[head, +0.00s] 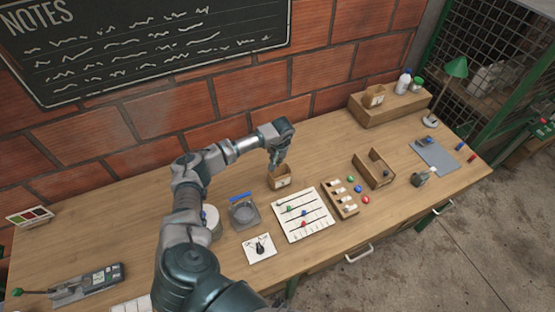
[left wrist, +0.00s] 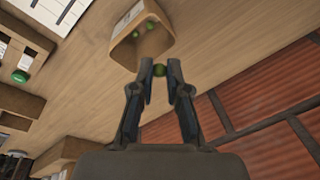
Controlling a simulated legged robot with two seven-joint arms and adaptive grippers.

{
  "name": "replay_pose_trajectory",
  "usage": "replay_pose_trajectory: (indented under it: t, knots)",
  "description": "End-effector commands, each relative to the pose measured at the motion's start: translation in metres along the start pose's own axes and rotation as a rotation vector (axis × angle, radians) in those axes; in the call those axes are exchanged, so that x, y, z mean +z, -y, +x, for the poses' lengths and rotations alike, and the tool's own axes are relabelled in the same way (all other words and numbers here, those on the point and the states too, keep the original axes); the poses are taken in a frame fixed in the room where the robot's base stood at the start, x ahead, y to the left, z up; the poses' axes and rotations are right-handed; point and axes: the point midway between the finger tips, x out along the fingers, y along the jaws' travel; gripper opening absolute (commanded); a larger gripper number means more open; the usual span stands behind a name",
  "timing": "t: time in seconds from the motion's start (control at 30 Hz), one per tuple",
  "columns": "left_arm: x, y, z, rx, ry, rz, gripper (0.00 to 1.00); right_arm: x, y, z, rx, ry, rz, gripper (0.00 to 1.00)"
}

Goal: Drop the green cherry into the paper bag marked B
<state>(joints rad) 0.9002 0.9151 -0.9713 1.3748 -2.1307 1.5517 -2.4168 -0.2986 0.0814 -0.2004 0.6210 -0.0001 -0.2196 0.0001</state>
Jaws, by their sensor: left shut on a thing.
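My left gripper (head: 277,163) is just above a small brown paper bag (head: 279,183) near the middle of the table. In the left wrist view, the left gripper (left wrist: 160,67) is shut on a green cherry (left wrist: 160,71) between its fingertips, beside the rim of the open bag (left wrist: 126,55). Two green cherries (left wrist: 143,31) lie inside that bag. Its label is too small to read. A second paper bag (head: 374,97) stands on the wooden riser at the back right; its mark is also unreadable. My right gripper is out of view.
A scale (head: 244,214) stands left.

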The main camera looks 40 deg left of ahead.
Motion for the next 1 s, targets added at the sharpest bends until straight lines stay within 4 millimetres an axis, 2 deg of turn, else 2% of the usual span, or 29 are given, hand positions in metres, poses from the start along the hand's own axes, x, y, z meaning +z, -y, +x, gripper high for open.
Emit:
replay_pose_trajectory:
  t: [0.4, 0.77, 0.8, 0.87, 0.9, 1.0]
  knots:
    - [0.006, -0.010, 0.048, 0.000, 0.000, 0.001, 0.06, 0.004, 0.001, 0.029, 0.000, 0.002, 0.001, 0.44]
    - [0.006, -0.009, 0.053, 0.001, 0.000, 0.001, 0.06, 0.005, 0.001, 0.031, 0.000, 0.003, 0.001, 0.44]
    - [0.006, -0.009, 0.053, 0.001, 0.000, 0.001, 0.24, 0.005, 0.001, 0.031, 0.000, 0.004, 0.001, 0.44]
    - [0.006, -0.009, 0.053, 0.001, 0.000, 0.001, 0.39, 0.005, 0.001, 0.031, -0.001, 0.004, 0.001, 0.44]
    - [0.006, -0.009, 0.053, 0.001, 0.000, 0.001, 0.44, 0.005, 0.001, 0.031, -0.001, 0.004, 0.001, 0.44]
    - [0.006, -0.009, 0.053, 0.001, 0.000, 0.001, 0.44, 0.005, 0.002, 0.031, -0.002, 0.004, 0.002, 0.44]
